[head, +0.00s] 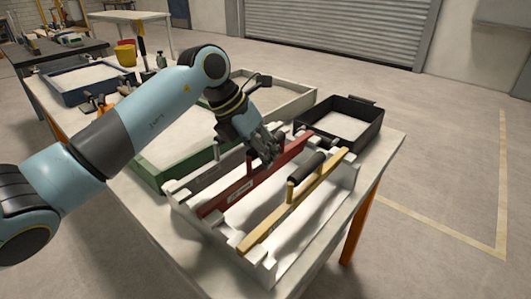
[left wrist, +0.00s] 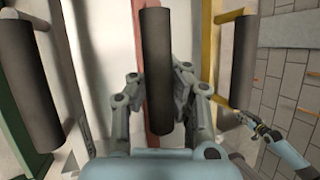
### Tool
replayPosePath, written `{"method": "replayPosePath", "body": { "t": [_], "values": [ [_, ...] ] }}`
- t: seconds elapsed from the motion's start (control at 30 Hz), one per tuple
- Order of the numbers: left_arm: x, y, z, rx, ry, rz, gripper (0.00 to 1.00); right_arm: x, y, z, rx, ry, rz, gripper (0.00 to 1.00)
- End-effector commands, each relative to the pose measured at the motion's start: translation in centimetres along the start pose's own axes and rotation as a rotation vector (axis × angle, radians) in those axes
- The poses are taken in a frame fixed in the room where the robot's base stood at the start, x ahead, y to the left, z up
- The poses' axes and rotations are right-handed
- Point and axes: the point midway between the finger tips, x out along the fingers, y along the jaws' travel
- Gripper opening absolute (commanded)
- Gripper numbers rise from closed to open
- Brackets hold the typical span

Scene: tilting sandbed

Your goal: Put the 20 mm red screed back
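The red screed (head: 225,201) lies across the white rack (head: 262,268), between a grey screed (head: 205,180) and a yellow screed (head: 262,232). My left gripper (head: 268,152) is at the red screed's handle and hides it in the head view. In the left wrist view, the dark handle (left wrist: 157,70) stands between the two fingers of my left gripper (left wrist: 159,80), above the red board. The fingers are close on both sides; I cannot tell whether they touch it. My right gripper (left wrist: 243,118) shows small at the lower right of that view, its opening unclear.
A black tray (head: 372,131) stands behind the rack at the right, and a green-sided tray (head: 150,176) at the left. The yellow screed's dark handle (head: 305,167) rises close to my left gripper. The floor at the right is clear.

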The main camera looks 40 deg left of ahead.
Motion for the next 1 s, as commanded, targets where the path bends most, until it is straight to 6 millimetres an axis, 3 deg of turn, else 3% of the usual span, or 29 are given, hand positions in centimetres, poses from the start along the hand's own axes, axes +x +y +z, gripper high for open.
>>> {"method": "replayPosePath", "body": {
  "t": [0.23, 0.5, 0.77, 1.0],
  "values": [
    [0.8, 0.2, -0.3, 0.001, -0.001, 0.0, 0.0, 0.7, -0.5, 0.2, 0.002, -0.002, -0.005, 0.32],
    [0.7, 0.2, -0.3, 0.0, 0.0, 0.0, 0.32, 0.6, -0.7, 0.2, 0.003, -0.002, -0.007, 0.32],
    [0.6, 0.2, -0.2, 0.0, 0.0, 0.0, 0.32, 0.5, -0.6, 0.2, 0.002, -0.002, -0.006, 0.32],
    [-2.5, 0.1, 0.1, 0.005, -0.001, 0.006, 0.32, 0.0, -0.2, 0.1, 0.001, -0.002, -0.002, 0.32]
  ]
}}
